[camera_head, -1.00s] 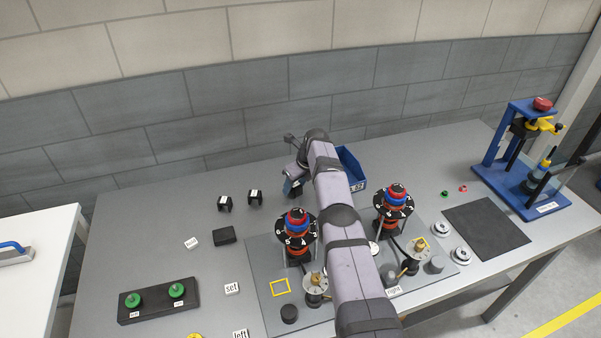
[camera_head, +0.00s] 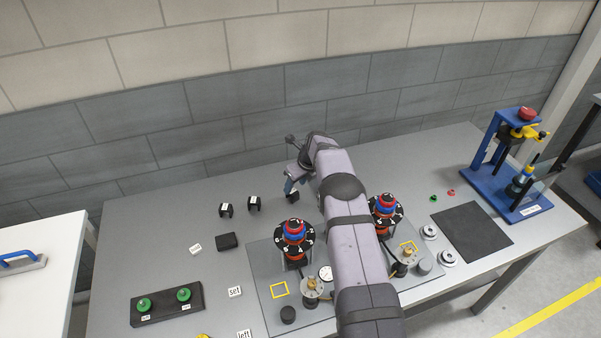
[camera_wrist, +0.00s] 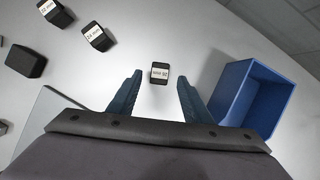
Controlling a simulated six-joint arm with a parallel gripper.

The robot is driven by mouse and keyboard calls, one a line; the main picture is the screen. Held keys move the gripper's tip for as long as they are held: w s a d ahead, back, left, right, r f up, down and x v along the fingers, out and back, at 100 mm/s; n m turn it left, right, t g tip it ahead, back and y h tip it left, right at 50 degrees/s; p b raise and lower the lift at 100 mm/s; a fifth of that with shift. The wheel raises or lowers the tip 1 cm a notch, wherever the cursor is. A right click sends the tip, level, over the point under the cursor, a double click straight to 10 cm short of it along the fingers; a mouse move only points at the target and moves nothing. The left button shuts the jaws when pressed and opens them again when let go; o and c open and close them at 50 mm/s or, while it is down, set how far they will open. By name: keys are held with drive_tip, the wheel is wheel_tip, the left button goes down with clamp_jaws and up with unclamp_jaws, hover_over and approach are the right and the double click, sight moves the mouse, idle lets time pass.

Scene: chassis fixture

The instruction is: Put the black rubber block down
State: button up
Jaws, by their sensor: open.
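My gripper (camera_wrist: 160,78) is open, with its two blue-grey fingers spread. In the wrist view a small black block with a white label (camera_wrist: 159,75) shows between the fingertips, with a gap on each side; it appears to sit on the table. The head view shows this block (camera_head: 292,197) just below my gripper (camera_head: 290,187). A plain black block without a label (camera_head: 227,241) lies on the table to the left; it also shows at the left of the wrist view (camera_wrist: 25,61). I cannot tell from looks which block is rubber.
Two more labelled black blocks (camera_head: 226,210) (camera_head: 254,203) stand left of my gripper. A blue bin (camera_wrist: 252,95) is close on the right in the wrist view. The fixture plate (camera_head: 262,262) with dial towers lies in front. A blue press (camera_head: 510,165) stands far right.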

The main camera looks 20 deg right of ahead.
drive_tip(key=a+b+v, duration=0.1)
drive_tip(key=b+v, duration=0.1)
drive_tip(key=v, duration=0.4)
drive_tip(key=shift+d, duration=0.5)
drive_tip(key=shift+r, duration=0.1)
drive_tip(key=s+a+r+n+g+h, duration=0.1)
drive_tip(key=s+r+n, duration=0.3)
drive_tip(key=s+n, duration=0.6)
drive_tip(key=s+a+r+n, duration=0.25)
drive_tip(key=s+n, duration=0.35)
drive_tip(key=s, duration=0.8)
drive_tip(key=s+a+n, duration=0.1)
drive_tip(key=s+n, duration=0.2)
drive_tip(key=s+a+f+n+g+b, duration=0.1)
drive_tip(key=s+a+n, duration=0.1)
drive_tip(key=s+n, duration=0.1)
drive_tip(key=s+a+f+n+g+b, duration=0.1)
drive_tip(key=s+a+n, duration=0.1)
drive_tip(key=s, duration=0.3)
drive_tip(key=shift+s+a+f+n, duration=0.1)
drive_tip(key=shift+f+n, duration=0.1)
drive_tip(key=shift+n, duration=0.5)
drive_tip(key=s+a+f+n+g+b, duration=0.1)
drive_tip(key=s+a+f+n, duration=0.1)
drive_tip(key=s+n, duration=0.4)
drive_tip(key=shift+s+h, duration=0.35)
drive_tip(key=shift+h, duration=0.05)
